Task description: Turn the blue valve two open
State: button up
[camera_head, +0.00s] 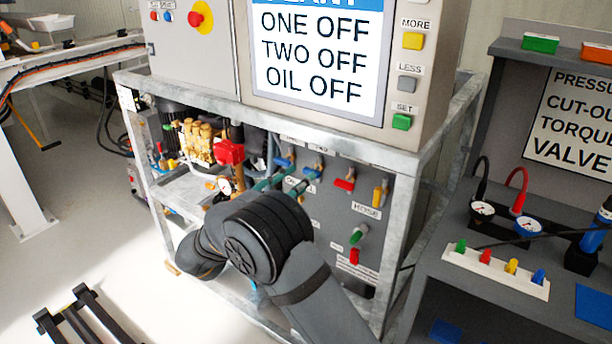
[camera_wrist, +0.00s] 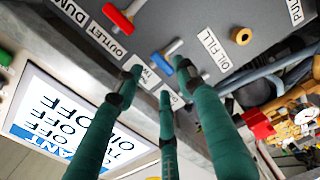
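Two blue valve handles show on the grey pump panel: a left one (camera_head: 285,162) and a right one (camera_head: 312,173) beside the red one. In the wrist view a blue handle (camera_wrist: 160,58) on a silver stem stands beyond my gripper's tips, over a label partly hidden by the fingers. My gripper (camera_wrist: 160,74) has green fingers spread apart, with nothing between them; it also shows just below the blue handles in the head view (camera_head: 282,184). Another bit of blue is mostly hidden behind the right fingertip. Contact cannot be told. The screen (camera_head: 315,58) reads ONE OFF, TWO OFF, OIL OFF.
A red handle (camera_head: 344,184) and a yellow handle (camera_head: 378,196) sit to the right on the panel. A red part (camera_head: 230,152) and brass pump parts (camera_head: 198,142) lie left. The metal frame (camera_head: 415,163) surrounds the panel. A bench with gauges (camera_head: 482,210) stands right.

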aim_at(309, 173)
jog(key=shift+x, duration=2.05)
jog(key=shift+c, duration=0.4)
grip_shut()
